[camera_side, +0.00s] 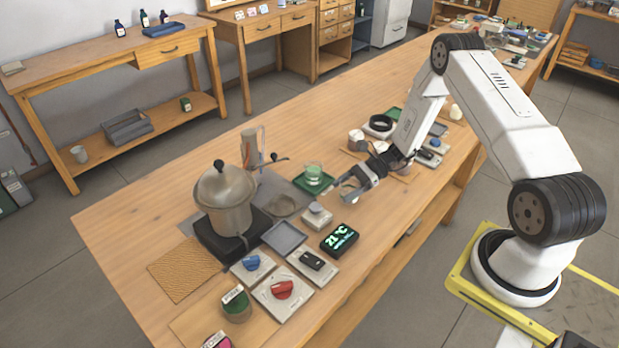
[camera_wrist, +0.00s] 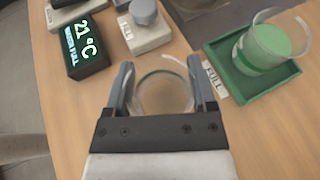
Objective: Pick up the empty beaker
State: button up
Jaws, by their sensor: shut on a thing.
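The empty beaker (camera_wrist: 165,96) is clear glass and shows in the wrist view between the two fingers of my gripper (camera_wrist: 164,90). My gripper is shut on it, one finger on each side, and I see wood through its base. In the side view my gripper (camera_side: 350,192) is low over the bench, right of the green tray. The beaker is hard to make out there. I cannot tell whether it touches the bench.
A beaker of green liquid (camera_wrist: 266,44) stands in a green tray (camera_wrist: 236,86) with a "FULL" label beside it. A display reading 21 °C (camera_side: 340,240) and a knobbed block (camera_side: 317,217) are close by. A metal pot (camera_side: 224,195) stands further left.

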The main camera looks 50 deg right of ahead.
jog(key=shift+r, duration=0.5)
jog(key=s+a+r, duration=0.3)
jog(key=s+r, duration=0.7)
jog(key=s, duration=0.3)
jog(key=shift+s+r, duration=0.35)
